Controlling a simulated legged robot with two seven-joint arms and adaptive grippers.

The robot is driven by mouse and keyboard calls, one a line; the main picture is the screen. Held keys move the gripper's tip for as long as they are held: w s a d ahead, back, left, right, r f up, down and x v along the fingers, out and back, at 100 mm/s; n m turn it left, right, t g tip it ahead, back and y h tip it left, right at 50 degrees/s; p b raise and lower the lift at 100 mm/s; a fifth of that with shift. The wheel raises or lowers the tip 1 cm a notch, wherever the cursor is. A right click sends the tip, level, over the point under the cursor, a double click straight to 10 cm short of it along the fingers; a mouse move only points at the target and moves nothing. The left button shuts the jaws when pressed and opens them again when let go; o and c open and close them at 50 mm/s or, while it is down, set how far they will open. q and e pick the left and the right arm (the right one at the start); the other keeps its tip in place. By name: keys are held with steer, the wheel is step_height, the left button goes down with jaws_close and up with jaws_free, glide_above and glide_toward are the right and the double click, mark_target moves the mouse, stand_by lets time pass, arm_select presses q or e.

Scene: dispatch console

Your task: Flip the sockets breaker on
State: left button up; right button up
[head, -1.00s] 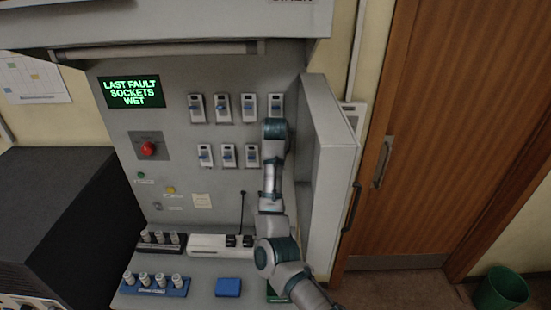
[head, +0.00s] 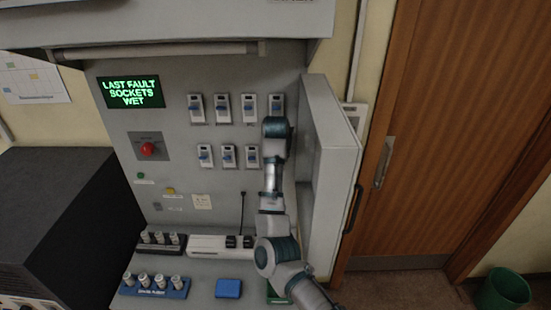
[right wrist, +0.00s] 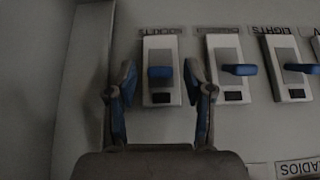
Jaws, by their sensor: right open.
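The sockets breaker (right wrist: 160,85) shows in the right wrist view under an upside-down label reading SOCKETS. It is a pale switch plate with a blue lever and a small black window. My right gripper (right wrist: 159,77) is open, with one finger on each side of this breaker, and nothing is gripped. I cannot tell if a finger touches it. In the head view my right arm (head: 273,180) reaches up the panel and hides the right end of the lower breaker row, and the gripper itself. My left gripper is in neither view.
Neighbouring breakers (right wrist: 236,70) stand close beside the right finger. The panel's open door (head: 330,170) stands just right of my arm. A red button (head: 148,149) and a screen (head: 131,92) reading LAST FAULT SOCKETS WET are at left. A blue block (head: 228,289) lies on the shelf.

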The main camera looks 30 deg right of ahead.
steer(key=v, duration=1.1)
steer(key=shift+a, duration=0.15)
steer(key=shift+w, duration=0.15)
